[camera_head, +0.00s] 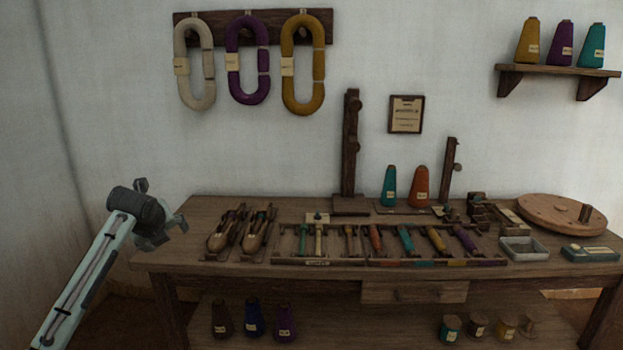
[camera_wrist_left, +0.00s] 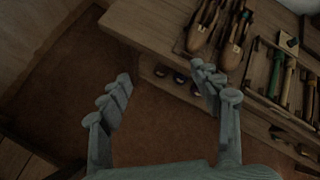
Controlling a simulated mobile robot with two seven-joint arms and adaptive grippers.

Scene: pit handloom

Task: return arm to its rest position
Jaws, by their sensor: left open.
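My left gripper (camera_head: 160,208) is at the left of the head view, beside and above the left end of the wooden table (camera_head: 190,213). Its arm rises from the lower left corner. In the left wrist view the two fingers of the left gripper (camera_wrist_left: 165,98) stand wide apart. Nothing is between them but the brown floor below, so it is open and empty. It touches nothing that I can see. My right gripper is not in either view.
Two wooden shuttles (camera_head: 222,230) lie near the table's left end, closest to the gripper. A rack (camera_head: 320,262) with several coloured bobbins is right of them. A wheel-like disc (camera_head: 545,212) lies at the right. Hanks (camera_head: 248,60) hang on the wall. Space left of the table is free.

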